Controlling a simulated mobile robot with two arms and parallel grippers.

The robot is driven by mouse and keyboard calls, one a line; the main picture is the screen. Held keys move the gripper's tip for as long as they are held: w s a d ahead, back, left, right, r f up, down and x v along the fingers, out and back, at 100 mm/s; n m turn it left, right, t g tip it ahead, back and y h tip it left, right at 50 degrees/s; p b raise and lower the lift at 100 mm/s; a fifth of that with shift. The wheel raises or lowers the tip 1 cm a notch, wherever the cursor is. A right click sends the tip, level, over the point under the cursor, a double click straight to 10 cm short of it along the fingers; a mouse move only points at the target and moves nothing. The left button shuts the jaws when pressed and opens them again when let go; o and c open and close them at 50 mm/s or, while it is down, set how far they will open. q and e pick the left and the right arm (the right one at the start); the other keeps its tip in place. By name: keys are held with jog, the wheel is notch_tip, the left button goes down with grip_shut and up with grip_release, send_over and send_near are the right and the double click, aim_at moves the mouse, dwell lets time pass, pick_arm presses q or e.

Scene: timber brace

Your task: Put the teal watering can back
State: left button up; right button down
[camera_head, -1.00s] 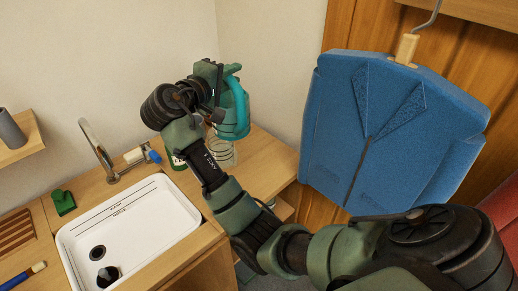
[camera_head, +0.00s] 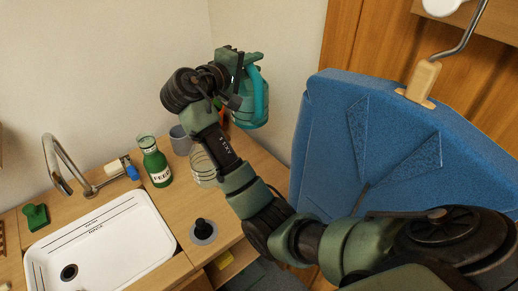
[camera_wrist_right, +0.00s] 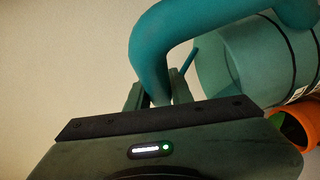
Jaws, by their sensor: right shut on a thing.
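The teal watering can (camera_head: 252,102) is up at the back corner, above the counter, partly hidden behind my right gripper (camera_head: 236,68). In the right wrist view its teal handle (camera_wrist_right: 160,45) passes between the fingers of my right gripper (camera_wrist_right: 152,95), which is shut on it. The can's round body (camera_wrist_right: 245,65) shows to the right of the handle. My left gripper is in neither view.
A green bottle (camera_head: 155,163), a grey cup (camera_head: 181,140) and a wire or glass container (camera_head: 203,168) stand on the counter below my right arm. A white sink (camera_head: 105,245) with a tap is at left. An orange thing (camera_wrist_right: 298,128) is near the can.

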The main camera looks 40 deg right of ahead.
aim_at(251, 93)
jog(key=f, duration=0.2)
jog(key=a+f, duration=0.1)
jog(key=f, duration=0.4)
jog(key=shift+s+a+f+p, duration=0.15)
jog(key=shift+s+f+p, duration=0.1)
jog(key=shift+f+p, duration=0.15)
jog(key=f, duration=0.5)
jog(key=shift+w+d+f, duration=0.1)
jog(key=shift+d+f, duration=0.2)
jog(key=shift+f, duration=0.1)
jog(key=shift+a+f, duration=0.1)
jog(key=shift+f, duration=0.55)
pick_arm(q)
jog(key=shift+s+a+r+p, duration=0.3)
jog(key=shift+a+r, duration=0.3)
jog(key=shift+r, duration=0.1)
pick_arm(e)
notch_tip(251, 93, down, 4)
jog(key=shift+f, duration=0.1)
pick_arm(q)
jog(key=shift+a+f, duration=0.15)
pick_arm(e)
jog(key=shift+f, duration=0.1)
jog(key=c, duration=1.2)
grip_release()
jog(key=shift+c, duration=0.2)
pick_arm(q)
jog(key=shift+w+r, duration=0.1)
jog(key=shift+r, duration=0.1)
